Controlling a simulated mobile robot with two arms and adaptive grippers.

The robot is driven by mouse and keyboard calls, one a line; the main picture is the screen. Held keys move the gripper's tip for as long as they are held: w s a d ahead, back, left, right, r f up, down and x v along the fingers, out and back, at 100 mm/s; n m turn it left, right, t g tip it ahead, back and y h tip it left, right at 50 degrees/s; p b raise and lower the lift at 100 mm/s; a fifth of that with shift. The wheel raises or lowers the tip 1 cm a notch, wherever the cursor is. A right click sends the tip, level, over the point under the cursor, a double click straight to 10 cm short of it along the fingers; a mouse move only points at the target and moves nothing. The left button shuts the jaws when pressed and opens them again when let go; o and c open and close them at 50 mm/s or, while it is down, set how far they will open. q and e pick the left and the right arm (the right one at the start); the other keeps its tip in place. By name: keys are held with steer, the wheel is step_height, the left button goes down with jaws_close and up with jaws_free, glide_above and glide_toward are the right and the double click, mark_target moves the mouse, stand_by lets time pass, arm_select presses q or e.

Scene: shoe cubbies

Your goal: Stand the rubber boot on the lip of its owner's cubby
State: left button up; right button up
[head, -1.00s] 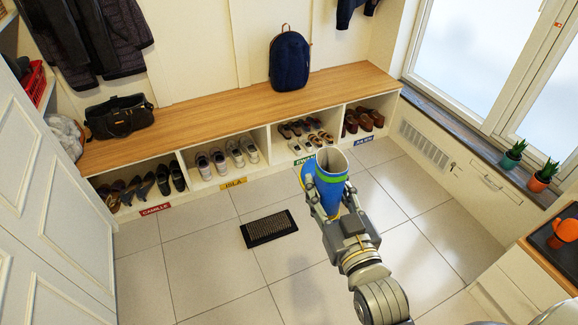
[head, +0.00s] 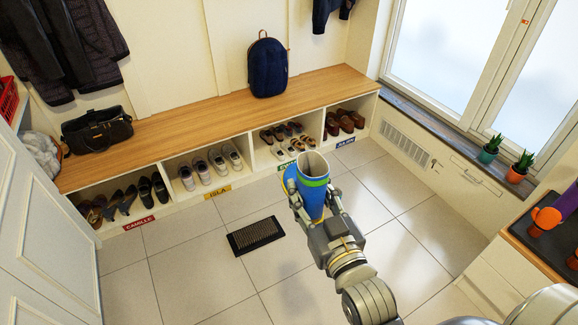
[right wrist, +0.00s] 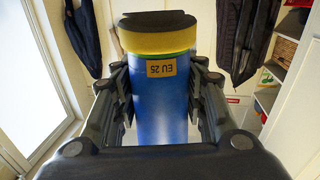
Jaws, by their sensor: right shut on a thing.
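A blue rubber boot (head: 313,198) with a green band near its open top and a yellow foot is held upright in the head view, in front of the third cubby from the left. My right gripper (head: 318,210) is shut on it, one finger on each side. In the right wrist view the boot (right wrist: 160,110) shows a yellow band, a dark sole and a tag reading "EU 25". The cubbies carry a red CAMILLE label (head: 138,222), a yellow ISLA label (head: 218,192), a green label (head: 284,165) partly hidden by the boot, and a blue label (head: 345,141). My left gripper is not in view.
Shoes fill the cubbies under the wooden bench (head: 190,121). A dark doormat (head: 256,236) lies on the tiled floor. A counter with a dark tray (head: 530,235) and an orange-and-purple thing (head: 546,219) stands at right. Potted plants (head: 490,149) line the sill. Floor before the bench is mostly clear.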

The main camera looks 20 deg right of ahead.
mark_target(317, 217)
steer(key=s+f, duration=0.1)
steer(key=s, duration=0.3)
steer(key=s+f, duration=0.1)
steer(key=s, duration=0.2)
steer(key=shift+f, duration=0.35)
steer(key=shift+s+f, duration=0.1)
steer(key=shift+s, duration=0.4)
